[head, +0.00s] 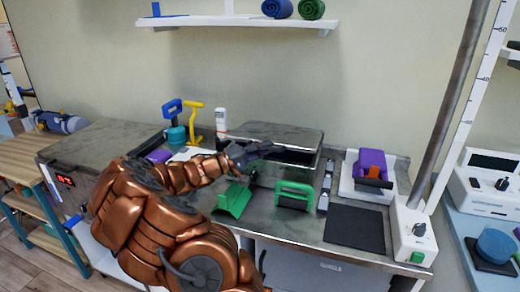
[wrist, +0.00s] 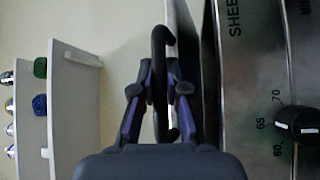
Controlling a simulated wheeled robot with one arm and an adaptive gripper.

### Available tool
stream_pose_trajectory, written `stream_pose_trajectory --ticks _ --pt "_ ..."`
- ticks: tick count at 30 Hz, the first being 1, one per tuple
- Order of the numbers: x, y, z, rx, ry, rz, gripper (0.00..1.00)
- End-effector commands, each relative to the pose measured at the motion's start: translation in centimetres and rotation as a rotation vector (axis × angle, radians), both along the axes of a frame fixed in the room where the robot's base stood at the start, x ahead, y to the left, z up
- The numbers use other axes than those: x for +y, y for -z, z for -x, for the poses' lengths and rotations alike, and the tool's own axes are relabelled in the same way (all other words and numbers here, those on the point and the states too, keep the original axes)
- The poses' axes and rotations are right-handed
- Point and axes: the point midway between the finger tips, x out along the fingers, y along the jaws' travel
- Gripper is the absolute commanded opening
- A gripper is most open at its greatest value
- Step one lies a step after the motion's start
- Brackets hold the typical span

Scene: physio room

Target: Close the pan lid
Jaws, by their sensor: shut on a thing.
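The pan (head: 302,170) is a metal box with its lid (head: 280,134) on the back of the counter. A dark gap shows between lid and body, so the lid stands ajar. My gripper (head: 262,152) is at the lid's front. In the wrist view my gripper (wrist: 160,95) is shut on the black bar handle (wrist: 158,55). The lid (wrist: 182,45) shows there nearly edge-on, apart from the pan's front (wrist: 235,80), which has lettering and a black dial (wrist: 298,124). My arm hides part of the pan's left side in the head view.
On the counter (head: 260,222) are a green wedge (head: 233,200), a green-handled tool (head: 295,194), a dark mat (head: 355,228) and a purple item (head: 372,164). A white bottle (head: 221,122) stands left of the pan. A pole (head: 450,110) rises at right. A wall shelf (head: 235,21) is above.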

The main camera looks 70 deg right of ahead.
Motion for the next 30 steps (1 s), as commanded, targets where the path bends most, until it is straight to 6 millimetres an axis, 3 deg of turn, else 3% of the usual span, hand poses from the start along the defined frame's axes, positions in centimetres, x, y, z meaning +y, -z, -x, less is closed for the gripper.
stream_pose_trajectory --ticks 1,4,15,16,19,30 --pt "0.13 1.08 0.03 0.000 0.001 0.001 0.00" --pt "0.28 1.72 0.01 0.000 0.001 0.001 0.00" --pt "0.38 1.67 -0.01 0.000 0.001 0.001 0.00" --pt "0.38 1.67 -0.01 0.000 0.001 0.001 0.14" --pt "0.38 1.66 -0.02 0.000 0.000 0.001 0.24" --pt "0.54 1.72 -0.26 -0.001 -0.001 0.001 0.25"
